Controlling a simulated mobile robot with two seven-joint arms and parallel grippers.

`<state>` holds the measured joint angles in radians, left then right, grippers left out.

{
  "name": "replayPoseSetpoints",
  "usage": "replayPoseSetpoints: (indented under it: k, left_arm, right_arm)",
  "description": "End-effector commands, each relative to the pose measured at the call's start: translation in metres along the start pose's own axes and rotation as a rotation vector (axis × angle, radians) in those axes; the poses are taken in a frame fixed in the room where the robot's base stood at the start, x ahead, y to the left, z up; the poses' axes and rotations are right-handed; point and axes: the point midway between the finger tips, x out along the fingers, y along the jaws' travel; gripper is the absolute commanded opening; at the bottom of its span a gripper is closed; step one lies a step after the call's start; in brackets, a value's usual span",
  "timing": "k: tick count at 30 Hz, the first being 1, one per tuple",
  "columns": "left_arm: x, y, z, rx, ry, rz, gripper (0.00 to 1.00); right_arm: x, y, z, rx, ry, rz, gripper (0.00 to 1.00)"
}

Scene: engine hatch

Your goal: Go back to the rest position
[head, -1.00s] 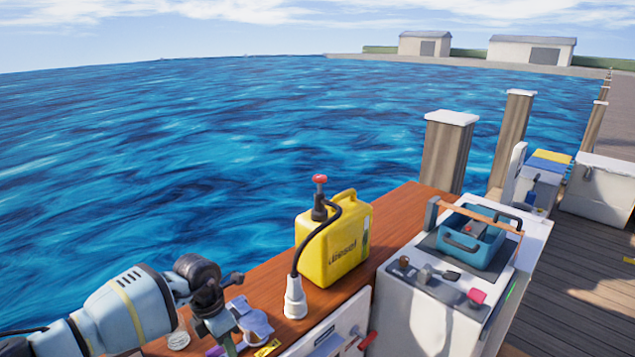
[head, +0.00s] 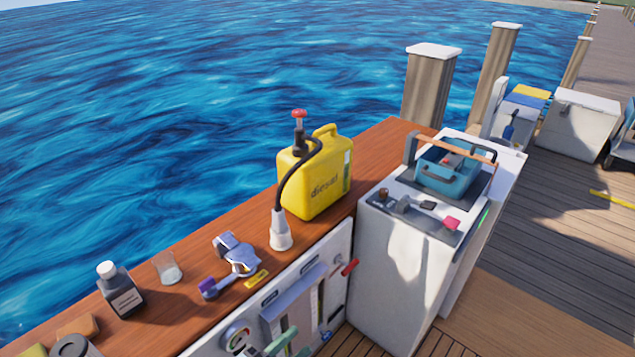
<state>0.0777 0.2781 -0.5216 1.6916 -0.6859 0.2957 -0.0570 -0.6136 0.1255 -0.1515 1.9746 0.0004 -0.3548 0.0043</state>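My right gripper is out of view. The rest position itself has no marker in view.
The wooden ledge (head: 190,270) holds a yellow diesel can (head: 318,185) with a pump and hose, a dark bottle (head: 122,292), a clear glass (head: 168,268) and a purple-grey tool (head: 235,255). A white console (head: 385,270) carries a blue toolbox (head: 448,172).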

Motion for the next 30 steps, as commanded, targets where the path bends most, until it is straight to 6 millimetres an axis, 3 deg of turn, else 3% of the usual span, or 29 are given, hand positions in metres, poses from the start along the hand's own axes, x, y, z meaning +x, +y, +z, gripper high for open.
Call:
replayPoseSetpoints:
  k: [5, 9, 12, 16, 21, 30]
  left_arm:
    - [-0.068, 0.026, 0.037, -0.362, -0.328, -0.082, 0.36]
    - [-0.135, 0.057, 0.058, -0.632, -0.586, -0.12, 0.36]
    - [-0.184, 0.082, 0.064, -0.802, -0.751, -0.135, 0.36]
    - [-0.232, 0.105, 0.062, -0.961, -0.905, -0.145, 0.36]
    - [-0.262, 0.12, 0.057, -1.06, -0.999, -0.147, 0.36]
    - [-0.265, 0.121, 0.056, -1.068, -1.007, -0.147, 0.36]
  right_arm:
    - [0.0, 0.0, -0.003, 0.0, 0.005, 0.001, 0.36]
    - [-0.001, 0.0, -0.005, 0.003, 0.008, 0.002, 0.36]
    - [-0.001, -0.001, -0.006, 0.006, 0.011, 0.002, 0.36]
    - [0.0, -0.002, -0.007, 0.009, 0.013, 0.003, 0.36]
    - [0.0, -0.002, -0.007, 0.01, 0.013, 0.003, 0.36]
    - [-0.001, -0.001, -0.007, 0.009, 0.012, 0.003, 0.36]
